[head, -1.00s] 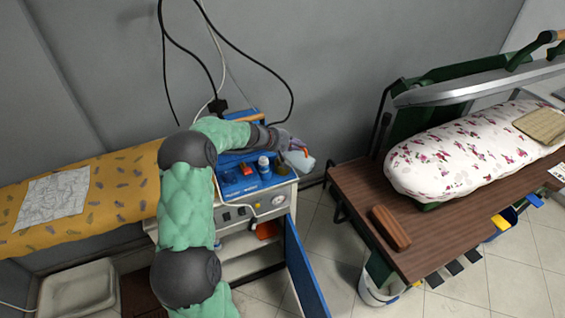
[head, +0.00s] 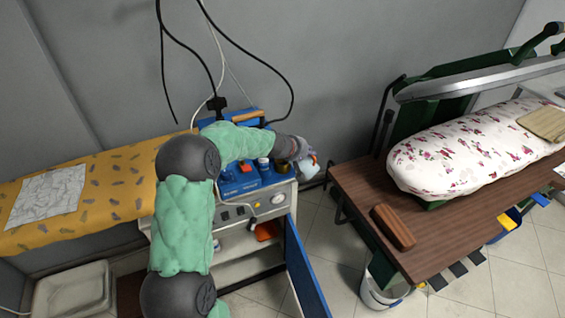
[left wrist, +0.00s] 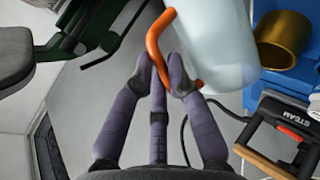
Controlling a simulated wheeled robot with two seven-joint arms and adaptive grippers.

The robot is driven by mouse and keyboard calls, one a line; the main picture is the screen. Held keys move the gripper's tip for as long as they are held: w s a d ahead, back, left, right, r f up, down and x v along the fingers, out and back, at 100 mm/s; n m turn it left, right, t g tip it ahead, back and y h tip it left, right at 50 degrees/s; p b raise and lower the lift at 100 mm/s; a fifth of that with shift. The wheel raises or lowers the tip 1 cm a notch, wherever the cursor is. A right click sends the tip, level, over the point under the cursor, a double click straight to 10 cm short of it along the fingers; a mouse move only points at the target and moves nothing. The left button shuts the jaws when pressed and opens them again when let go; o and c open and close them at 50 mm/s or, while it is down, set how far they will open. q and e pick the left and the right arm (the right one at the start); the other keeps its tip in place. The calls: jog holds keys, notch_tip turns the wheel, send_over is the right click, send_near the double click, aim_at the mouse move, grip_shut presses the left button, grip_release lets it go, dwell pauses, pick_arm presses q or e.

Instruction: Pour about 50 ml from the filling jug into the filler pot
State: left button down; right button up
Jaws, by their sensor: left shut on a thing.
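My left gripper (head: 297,149) is shut on the orange handle (left wrist: 158,45) of the filling jug. The jug (head: 309,165) is pale and translucent. In the left wrist view the jug (left wrist: 215,40) fills the top middle, and its contents cannot be made out. In the head view it hangs just past the right edge of the blue-topped station. A brass-coloured pot (left wrist: 283,38), which looks like the filler pot, stands on the blue top beside the jug. It also shows, small, in the head view (head: 283,166). My right gripper is not in view.
A steam iron (left wrist: 285,130) is near the pot in the left wrist view. A blue door (head: 305,268) hangs open below the station. A brown table (head: 355,190) with a flowered pressing board (head: 455,155) stands to the right, beyond a floor gap.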

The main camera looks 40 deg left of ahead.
aim_at(314, 168)
pick_arm(q)
jog(key=shift+d+f+m+y+b, duration=0.35)
jog(key=shift+d+f+b, duration=0.2)
jog(key=shift+f, duration=0.2)
jog(key=shift+d+f+m+y+b, duration=0.25)
jog(key=shift+d+f+y+b, duration=0.1)
jog(key=shift+f+y, duration=0.15)
jog(key=shift+w+d+f+m+y, duration=0.1)
jog(key=shift+d+f+m+y, duration=0.3)
jog(key=shift+d+f+y, duration=0.3)
jog(key=d+f+m+y, duration=0.4)
jog(key=d+f+y, duration=0.2)
jog(key=f, duration=0.3)
jog(key=shift+w+d+t, duration=0.2)
jog(key=shift+d+t, duration=0.1)
